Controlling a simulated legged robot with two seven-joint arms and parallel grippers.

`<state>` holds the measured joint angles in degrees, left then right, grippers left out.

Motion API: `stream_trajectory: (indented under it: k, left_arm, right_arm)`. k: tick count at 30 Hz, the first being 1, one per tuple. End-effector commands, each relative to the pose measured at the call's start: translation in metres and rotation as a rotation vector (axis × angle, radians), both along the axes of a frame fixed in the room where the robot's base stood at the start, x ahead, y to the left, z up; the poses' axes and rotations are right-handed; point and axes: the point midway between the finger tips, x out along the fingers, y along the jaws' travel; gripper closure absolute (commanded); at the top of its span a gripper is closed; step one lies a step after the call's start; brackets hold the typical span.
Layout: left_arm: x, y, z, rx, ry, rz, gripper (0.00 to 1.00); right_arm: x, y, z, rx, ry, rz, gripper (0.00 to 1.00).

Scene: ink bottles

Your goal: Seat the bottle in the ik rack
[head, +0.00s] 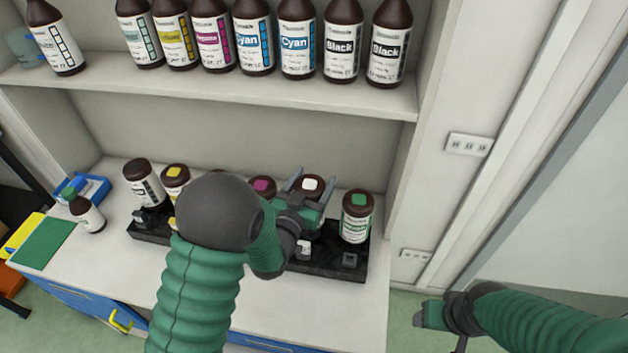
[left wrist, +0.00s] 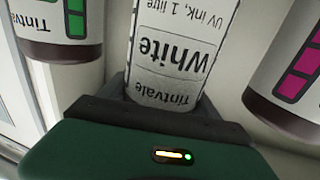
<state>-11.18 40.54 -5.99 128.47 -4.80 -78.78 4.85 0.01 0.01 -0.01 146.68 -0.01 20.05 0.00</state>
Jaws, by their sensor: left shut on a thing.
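A brown bottle with a white cap (head: 310,184) stands roughly upright over the black ink rack (head: 328,265), between the magenta-capped bottle (head: 263,186) and the green-capped bottle (head: 357,215). Its label reads "White" in the left wrist view (left wrist: 170,55). My left gripper (head: 303,196) is shut on this white ink bottle. The gripper and arm hide the bottle's lower part and the middle of the rack, so I cannot tell whether its base touches the rack. My right gripper (head: 432,314) is low at the right, away from the rack; its jaws are unclear.
Other bottles, such as the yellow-capped one (head: 175,180), stand in the rack. A small green-capped bottle (head: 86,212) and a blue tray (head: 88,188) are at the left. The upper shelf (head: 250,90) holds several bottles. The cabinet's side wall (head: 407,170) is close on the right.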

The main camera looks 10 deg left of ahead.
Motion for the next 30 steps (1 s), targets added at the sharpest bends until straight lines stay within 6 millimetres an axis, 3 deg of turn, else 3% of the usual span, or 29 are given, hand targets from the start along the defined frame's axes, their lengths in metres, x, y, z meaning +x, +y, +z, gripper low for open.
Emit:
stream_trajectory:
  k: [30]
  left_arm:
    - [0.0,-0.002,-0.016,-0.001,-0.003,0.001,1.0]
  right_arm:
    - [0.0,0.0,-0.017,0.0,0.0,0.0,0.37]
